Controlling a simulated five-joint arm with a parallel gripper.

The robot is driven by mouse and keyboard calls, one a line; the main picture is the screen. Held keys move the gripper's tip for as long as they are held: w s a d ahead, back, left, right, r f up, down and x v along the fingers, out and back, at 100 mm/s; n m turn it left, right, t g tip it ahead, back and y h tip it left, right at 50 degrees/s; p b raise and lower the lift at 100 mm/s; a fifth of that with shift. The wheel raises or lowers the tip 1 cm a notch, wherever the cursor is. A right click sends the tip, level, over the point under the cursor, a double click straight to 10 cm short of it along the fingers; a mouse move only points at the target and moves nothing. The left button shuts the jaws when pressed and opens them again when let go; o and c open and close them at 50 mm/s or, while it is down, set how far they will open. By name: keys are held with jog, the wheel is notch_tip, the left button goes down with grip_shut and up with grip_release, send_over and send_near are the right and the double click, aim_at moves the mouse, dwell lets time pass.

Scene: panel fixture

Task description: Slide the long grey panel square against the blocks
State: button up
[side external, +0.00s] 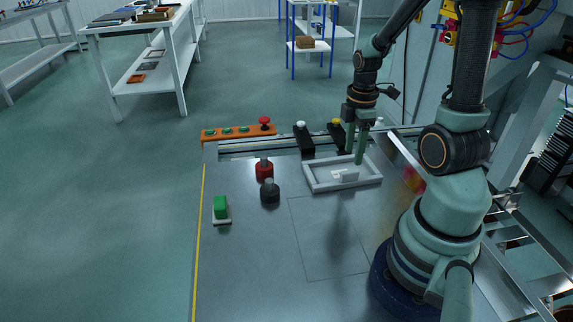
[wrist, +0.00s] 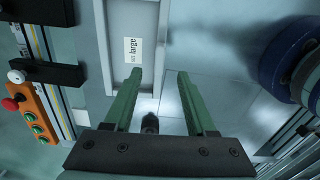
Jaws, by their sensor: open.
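My gripper (side external: 355,157) points down over the grey-rimmed rectangular tray (side external: 308,177), its two green fingers apart. A small white piece (side external: 345,175) shows inside the tray. Two black blocks, one with a white knob (side external: 306,143) and one with a yellow knob (side external: 337,132), stand behind the tray along a metal rail. I cannot tell for certain which grey piece is the long panel.
An orange button strip (side external: 238,131) lies at the table's back left. A red knob (side external: 264,169), a black knob (side external: 270,192) and a green block on a pale base (side external: 221,208) stand left of the tray. The outlined area (side external: 325,238) in front is clear.

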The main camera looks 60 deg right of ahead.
aim_at(347, 172)
notch_tip(347, 172, down, 8)
jog(key=shift+r, duration=0.2)
dwell(0.3)
grip_shut()
jog(key=shift+w+a, duration=0.2)
dwell(1.4)
jog(key=shift+w+a+m, duration=0.15)
jog(key=shift+m, duration=0.25)
jog(key=shift+w+d, duration=1.7)
jog(key=shift+d, duration=0.05)
dwell(0.6)
grip_release()
